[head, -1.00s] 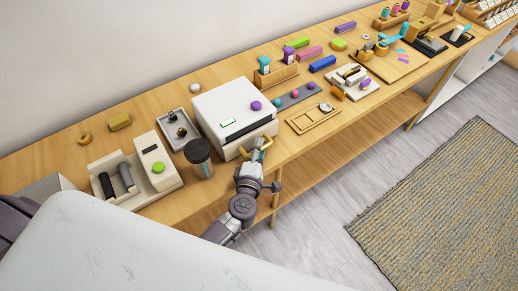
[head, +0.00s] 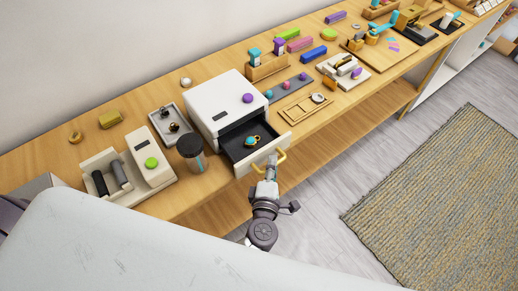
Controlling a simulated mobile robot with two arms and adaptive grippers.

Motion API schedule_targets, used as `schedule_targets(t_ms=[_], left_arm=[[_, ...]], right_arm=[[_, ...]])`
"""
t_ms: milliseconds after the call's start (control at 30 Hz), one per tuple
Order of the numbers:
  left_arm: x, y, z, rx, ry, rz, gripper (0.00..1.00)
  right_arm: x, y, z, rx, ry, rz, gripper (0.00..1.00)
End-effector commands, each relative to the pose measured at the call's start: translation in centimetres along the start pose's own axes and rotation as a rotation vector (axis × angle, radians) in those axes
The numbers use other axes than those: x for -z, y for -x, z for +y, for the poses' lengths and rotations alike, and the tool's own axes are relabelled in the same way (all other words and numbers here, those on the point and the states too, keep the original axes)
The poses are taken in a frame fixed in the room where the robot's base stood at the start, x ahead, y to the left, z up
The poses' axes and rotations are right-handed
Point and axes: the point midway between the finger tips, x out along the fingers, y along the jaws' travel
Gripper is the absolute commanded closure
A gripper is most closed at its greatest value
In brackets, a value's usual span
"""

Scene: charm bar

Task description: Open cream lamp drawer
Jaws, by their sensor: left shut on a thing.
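A small gold and teal charm (head: 251,141) lies in the drawer. A brass handle (head: 283,158) is on the drawer front. My left gripper (head: 273,162) is shut on this handle, in front of the drawer. My right gripper is not in view.
A white device with a green button (head: 151,162) is further left. A wooden frame tray (head: 306,106) lies to the right. Open floor lies before the counter.

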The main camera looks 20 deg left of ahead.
Motion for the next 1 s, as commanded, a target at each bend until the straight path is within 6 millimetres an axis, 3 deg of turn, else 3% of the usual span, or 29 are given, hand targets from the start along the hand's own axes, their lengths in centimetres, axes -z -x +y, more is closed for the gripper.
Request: schedule_targets(t_ms=[133, 467, 500, 633, 1000], left_arm=[[-1.3, 1.4, -0.5, 0.002, 0.000, 0.001, 1.00], [-1.5, 1.5, -0.5, 0.000, -0.002, 0.000, 1.00], [-1.5, 1.5, -0.5, 0.000, -0.002, 0.000, 0.82], [-1.5, 1.5, -0.4, 0.000, -0.002, 0.000, 0.61], [-1.5, 2.0, -0.4, 0.000, -0.002, 0.000, 0.61]], right_arm=[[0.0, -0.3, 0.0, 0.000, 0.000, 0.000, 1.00], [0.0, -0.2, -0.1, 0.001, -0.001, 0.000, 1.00], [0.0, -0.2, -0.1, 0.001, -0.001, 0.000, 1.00], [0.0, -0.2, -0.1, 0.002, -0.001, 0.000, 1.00], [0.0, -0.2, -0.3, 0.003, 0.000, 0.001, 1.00]])
